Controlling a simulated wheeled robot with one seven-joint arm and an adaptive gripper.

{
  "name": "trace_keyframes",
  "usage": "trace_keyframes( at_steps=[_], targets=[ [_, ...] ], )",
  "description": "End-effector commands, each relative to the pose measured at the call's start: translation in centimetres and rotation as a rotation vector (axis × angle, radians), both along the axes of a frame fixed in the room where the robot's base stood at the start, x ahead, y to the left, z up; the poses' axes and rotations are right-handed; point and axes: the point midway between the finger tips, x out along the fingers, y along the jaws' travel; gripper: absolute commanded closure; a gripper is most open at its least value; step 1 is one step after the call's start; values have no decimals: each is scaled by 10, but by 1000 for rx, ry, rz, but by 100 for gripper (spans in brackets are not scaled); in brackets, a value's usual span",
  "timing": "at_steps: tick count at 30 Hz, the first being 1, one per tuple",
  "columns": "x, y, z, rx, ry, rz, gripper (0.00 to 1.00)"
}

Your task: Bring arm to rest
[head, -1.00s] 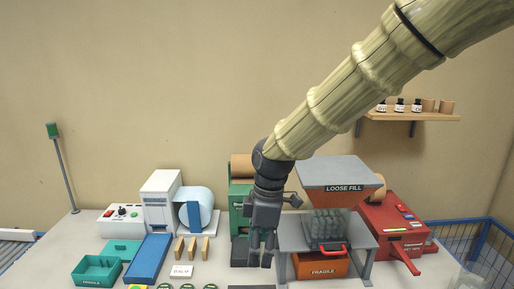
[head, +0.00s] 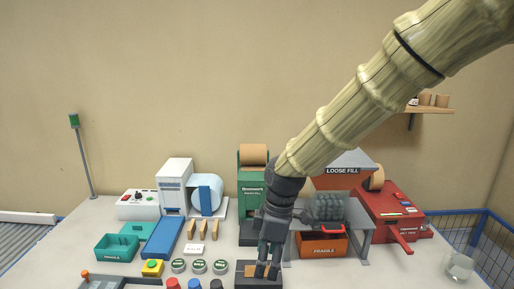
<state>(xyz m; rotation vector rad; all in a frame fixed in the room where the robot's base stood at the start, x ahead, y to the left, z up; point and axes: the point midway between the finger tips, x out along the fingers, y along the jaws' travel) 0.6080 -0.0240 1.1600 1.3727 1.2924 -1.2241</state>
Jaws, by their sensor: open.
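My arm reaches down from the top right in the head view. My gripper (head: 268,270) is open and points down over a dark block with a brown top (head: 246,271) at the front middle of the table. I cannot tell whether the fingertips touch it. Nothing shows between the fingers.
Close by on the right stand a grey loose fill stand (head: 345,165) with an orange fragile bin (head: 320,246) under it, and a red machine (head: 390,212). A green machine (head: 252,190) is behind. Teal bin (head: 117,247) and blue tray (head: 162,238) lie left. Open space is above the table.

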Motion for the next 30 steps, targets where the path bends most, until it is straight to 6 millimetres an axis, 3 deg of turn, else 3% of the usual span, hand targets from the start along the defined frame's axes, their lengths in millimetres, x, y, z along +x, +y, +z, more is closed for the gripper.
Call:
trace_keyframes(
  at_steps=[8,14,21,30],
  targets=[
    [-6,-10,-69,27,39,-134,33],
    [-19,-22,-150,50,82,-303,33],
    [-54,-47,-262,60,135,-573,33],
    [-120,-89,-383,29,175,-905,33]
  ],
)
